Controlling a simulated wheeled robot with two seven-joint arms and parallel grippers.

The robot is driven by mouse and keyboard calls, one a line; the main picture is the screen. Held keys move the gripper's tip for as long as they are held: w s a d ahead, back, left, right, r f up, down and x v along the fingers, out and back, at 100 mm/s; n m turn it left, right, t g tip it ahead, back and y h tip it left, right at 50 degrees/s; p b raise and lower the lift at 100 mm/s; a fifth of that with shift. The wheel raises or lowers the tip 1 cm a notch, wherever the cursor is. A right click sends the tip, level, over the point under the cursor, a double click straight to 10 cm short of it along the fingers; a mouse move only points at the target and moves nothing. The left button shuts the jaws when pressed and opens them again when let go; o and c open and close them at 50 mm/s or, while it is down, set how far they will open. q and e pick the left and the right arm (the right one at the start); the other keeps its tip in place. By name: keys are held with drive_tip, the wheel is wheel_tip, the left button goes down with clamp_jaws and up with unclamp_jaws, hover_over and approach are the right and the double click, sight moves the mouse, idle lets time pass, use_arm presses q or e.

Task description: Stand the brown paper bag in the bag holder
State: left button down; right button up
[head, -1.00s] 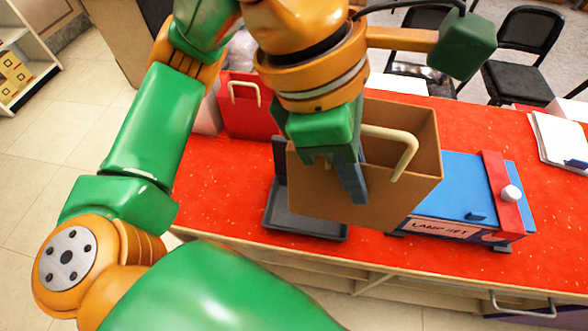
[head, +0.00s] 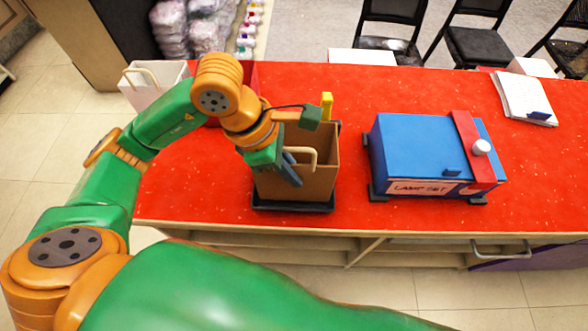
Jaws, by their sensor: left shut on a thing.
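The brown paper bag (head: 318,180) is upright and open at the top, with a pale handle along its near side. It stands over the dark bag holder (head: 292,207), whose tray rim shows along the bag's base. The bag looks to be within the tray, but I cannot tell whether its bottom rests on it. My left gripper (head: 287,170) is shut on the bag at its near left side, pointing down. The gripper and bag hide much of the holder. My right gripper is not in view.
A blue box (head: 415,150) with a red strap and white knob stands right of the holder on the red counter (head: 350,90). A white bag (head: 150,85) and a partly hidden red bag stand back left. Papers (head: 525,98) lie far right. Red counter separates holder and box.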

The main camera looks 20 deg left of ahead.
sight(293, 199)
use_arm(q)
wheel_tip(293, 199, down, 3)
drive_tip(key=shift+w+r+p, duration=0.1)
drive_tip(key=shift+p, duration=0.45)
drive_tip(key=shift+f+b, duration=0.45)
drive_tip(key=c, duration=1)
unclamp_jaws()
drive_tip(key=shift+r, duration=0.1)
drive_tip(key=shift+r+p, duration=0.35)
drive_tip(key=shift+p, duration=0.2)
drive_tip(key=v, duration=1.1)
drive_tip(key=shift+a+r, duration=0.25)
drive_tip(key=shift+r, duration=0.05)
